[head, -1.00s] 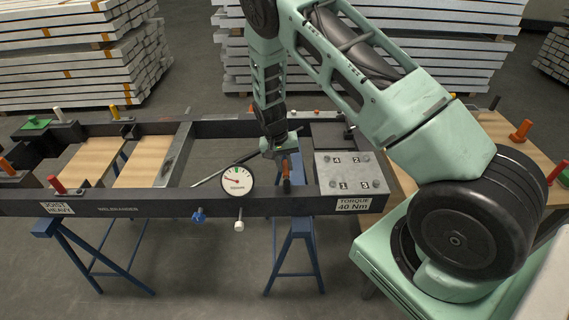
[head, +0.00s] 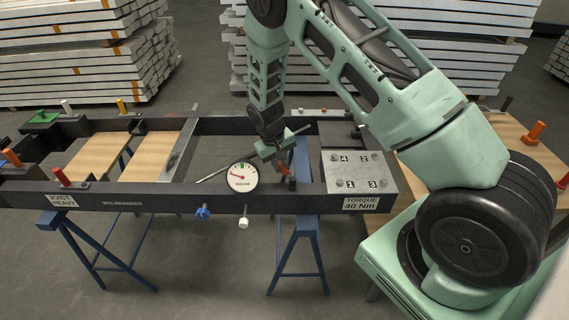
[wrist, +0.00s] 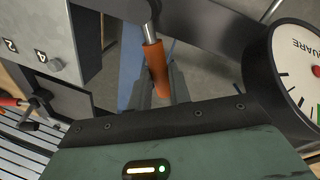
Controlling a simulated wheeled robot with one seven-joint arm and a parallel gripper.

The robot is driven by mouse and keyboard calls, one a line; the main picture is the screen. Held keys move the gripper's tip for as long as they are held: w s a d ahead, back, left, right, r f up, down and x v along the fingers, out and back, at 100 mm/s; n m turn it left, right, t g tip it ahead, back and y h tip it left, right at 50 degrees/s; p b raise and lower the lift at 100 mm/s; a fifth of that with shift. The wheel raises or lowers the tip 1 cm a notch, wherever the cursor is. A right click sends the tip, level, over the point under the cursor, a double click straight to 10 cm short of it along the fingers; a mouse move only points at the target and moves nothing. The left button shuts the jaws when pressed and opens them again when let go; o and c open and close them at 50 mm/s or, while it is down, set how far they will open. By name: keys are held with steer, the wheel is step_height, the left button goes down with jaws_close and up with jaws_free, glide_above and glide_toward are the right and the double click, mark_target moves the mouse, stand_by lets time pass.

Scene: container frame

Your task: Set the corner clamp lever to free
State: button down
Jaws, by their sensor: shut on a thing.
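The corner clamp lever has an orange handle (head: 283,171) and stands at the front rail of the dark frame, between a round dial and the bolt block. It leans, with its top to the left in the head view. My gripper (head: 278,162) is shut on this handle from above. In the wrist view the orange handle (wrist: 157,68) lies between my two grey fingers (wrist: 160,88). Its metal stem runs on beyond the fingers. The lever's pivot is small and dark in the head view, and no free or locked marking can be read.
The dial (head: 243,177) marked SQUARE stands close left of the lever. The numbered bolt block (head: 359,171) is close right. Blue and white knobs (head: 203,212) hang below the front rail (head: 130,200). A thin rod slants behind the dial. Red and orange handles stand at far left.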

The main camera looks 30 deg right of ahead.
steer(key=shift+a+n, duration=0.6)
steer(key=shift+n, duration=0.3)
steer(key=c, duration=1.3)
jaws_free()
steer(key=a+r+b, duration=0.3)
steer(key=r, duration=1.4)
steer(key=shift+s+a, duration=0.2)
